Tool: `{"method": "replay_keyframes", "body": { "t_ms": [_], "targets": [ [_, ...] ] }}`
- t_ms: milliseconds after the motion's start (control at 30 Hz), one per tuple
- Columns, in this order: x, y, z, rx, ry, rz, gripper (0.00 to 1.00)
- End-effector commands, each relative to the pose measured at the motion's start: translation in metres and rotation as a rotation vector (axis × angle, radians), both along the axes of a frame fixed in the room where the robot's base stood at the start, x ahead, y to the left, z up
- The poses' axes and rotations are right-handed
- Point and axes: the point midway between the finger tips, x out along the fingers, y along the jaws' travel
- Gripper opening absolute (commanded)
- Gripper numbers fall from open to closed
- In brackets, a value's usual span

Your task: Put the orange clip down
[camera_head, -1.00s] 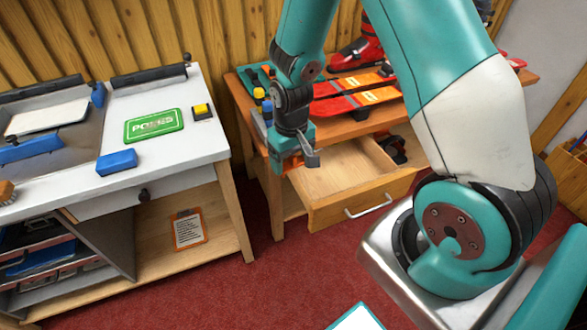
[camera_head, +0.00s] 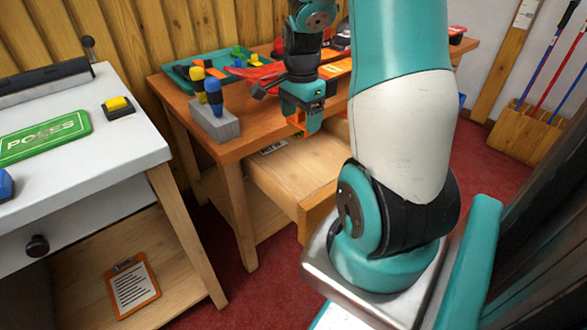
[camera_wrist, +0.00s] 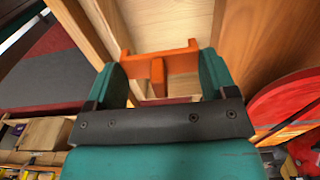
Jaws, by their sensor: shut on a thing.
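My gripper (camera_head: 305,122) is shut on the orange clip (camera_wrist: 157,66), which spans the gap between the two teal fingers in the wrist view. In the head view only a small orange part of the clip (camera_head: 296,118) shows beside the fingers. My gripper points down near the front edge of the wooden bench (camera_head: 240,147), over or near the open drawer (camera_head: 300,168). The clip appears held in the air; its exact height above the drawer is hard to tell.
A grey block with screwdrivers (camera_head: 215,122) stands on the bench left of my gripper, and a teal tray (camera_head: 190,69) lies behind it. Red skis (camera_head: 262,76) lie along the bench. A white worktable (camera_head: 110,150) stands at left, with an orange clipboard (camera_head: 133,290) on its lower shelf.

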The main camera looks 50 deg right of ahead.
Motion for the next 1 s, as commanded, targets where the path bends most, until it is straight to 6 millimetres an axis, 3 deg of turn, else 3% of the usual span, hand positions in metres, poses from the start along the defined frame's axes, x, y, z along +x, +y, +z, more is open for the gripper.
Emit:
{"method": "replay_keyframes", "body": {
  "t_ms": [433, 533, 767, 1000],
  "targets": [
    [-0.002, 0.000, -0.123, 0.004, 0.005, -0.002, 0.54],
    [-0.001, 0.000, -0.139, 0.003, 0.004, -0.001, 0.54],
    [0.000, 0.001, -0.156, 0.002, 0.003, 0.001, 0.54],
    [0.000, 0.001, -0.191, 0.002, 0.003, 0.001, 0.54]
  ]
}}
